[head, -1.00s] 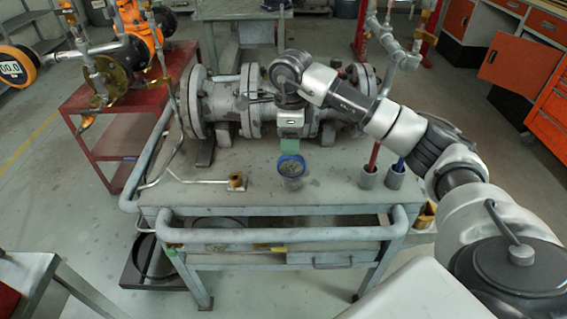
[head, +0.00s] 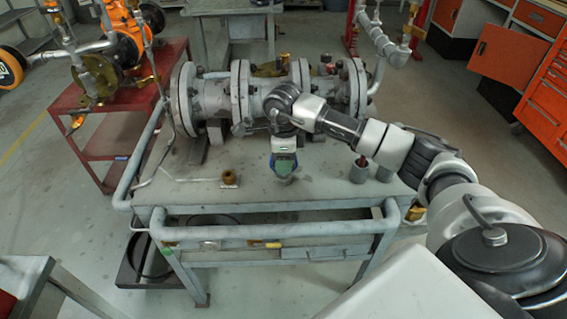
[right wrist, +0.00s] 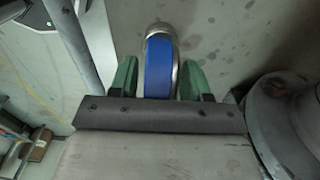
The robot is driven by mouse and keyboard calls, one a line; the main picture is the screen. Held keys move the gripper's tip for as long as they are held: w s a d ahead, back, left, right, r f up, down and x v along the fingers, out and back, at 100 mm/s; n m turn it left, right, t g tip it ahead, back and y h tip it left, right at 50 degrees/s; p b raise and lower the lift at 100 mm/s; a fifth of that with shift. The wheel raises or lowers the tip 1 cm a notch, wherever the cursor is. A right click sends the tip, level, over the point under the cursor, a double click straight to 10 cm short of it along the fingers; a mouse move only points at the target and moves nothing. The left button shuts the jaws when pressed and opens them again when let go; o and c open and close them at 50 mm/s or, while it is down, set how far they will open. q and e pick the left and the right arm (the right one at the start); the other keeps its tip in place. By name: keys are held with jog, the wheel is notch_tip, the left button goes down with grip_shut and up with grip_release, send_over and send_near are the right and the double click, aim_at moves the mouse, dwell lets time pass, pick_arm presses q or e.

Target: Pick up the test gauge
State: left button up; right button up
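A round blue thing with a metal rim (right wrist: 158,68) is between the green fingertips of my right gripper (right wrist: 158,82) in the right wrist view. The fingers are apart on either side of it, with narrow gaps. In the head view my right gripper (head: 284,163) points down over it at the middle of the bench, and only a little blue shows. I cannot tell for sure that this is the test gauge. An orange-rimmed dial (head: 10,66) stands at the far left edge, partly cut off. My left gripper is not in view.
The grey bench (head: 330,192) carries a large flanged valve body (head: 215,98) behind my gripper. A small brass fitting (head: 229,177) lies left of the gripper. Metal cups (head: 359,171) stand to its right, under my arm. A red cart (head: 110,135) is at left.

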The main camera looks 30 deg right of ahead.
grip_shut()
jog(key=shift+r, duration=0.1)
